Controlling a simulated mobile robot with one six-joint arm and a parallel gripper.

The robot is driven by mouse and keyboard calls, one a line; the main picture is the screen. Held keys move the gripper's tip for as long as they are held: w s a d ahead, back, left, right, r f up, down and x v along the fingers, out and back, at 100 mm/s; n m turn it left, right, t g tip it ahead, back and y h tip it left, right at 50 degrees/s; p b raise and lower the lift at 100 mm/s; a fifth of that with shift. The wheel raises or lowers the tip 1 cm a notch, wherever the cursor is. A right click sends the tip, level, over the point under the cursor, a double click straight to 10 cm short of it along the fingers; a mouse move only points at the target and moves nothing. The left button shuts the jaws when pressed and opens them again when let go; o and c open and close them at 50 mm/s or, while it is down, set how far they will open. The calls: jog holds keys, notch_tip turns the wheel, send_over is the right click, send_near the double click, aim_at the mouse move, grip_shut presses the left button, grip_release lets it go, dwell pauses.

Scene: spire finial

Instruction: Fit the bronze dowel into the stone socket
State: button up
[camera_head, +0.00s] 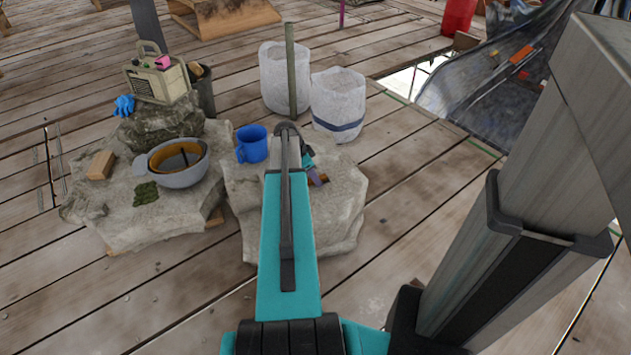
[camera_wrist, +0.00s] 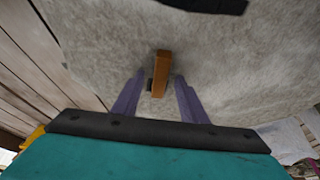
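The bronze dowel (camera_wrist: 161,72) shows in the wrist view as a short orange-brown bar against the pale stone block (camera_wrist: 95,40). My gripper (camera_wrist: 160,76) has two purple fingers set apart, one on each side of the dowel, with a visible gap on both sides. A small dark patch lies just left of the dowel; I cannot tell whether it is the socket or a shadow. In the head view, my gripper (camera_head: 313,176) is low over the right stone block (camera_head: 343,205), partly hidden by my teal arm. No socket can be clearly made out.
White sacks (camera_head: 337,104) and a post (camera_head: 291,70) stand behind.

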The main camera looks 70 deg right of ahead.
jog(key=shift+f, duration=0.15)
grip_shut()
dwell(0.4)
jog(key=shift+r, duration=0.6)
notch_tip(320, 180, up, 3)
jog(key=shift+a+r+p, duration=0.1)
jog(key=shift+a+p, duration=0.05)
jog(key=shift+p, duration=0.7)
jog(key=s+a+p, duration=0.1)
jog(key=s+a, duration=0.1)
jog(key=a, duration=0.3)
jog(key=s+a+p, duration=0.1)
jog(key=s+a, duration=0.1)
jog(key=a, duration=0.2)
jog(key=s+a+r+p, duration=0.1)
jog(key=s+a, duration=0.1)
jog(key=a, duration=0.3)
jog(key=shift+a, duration=0.3)
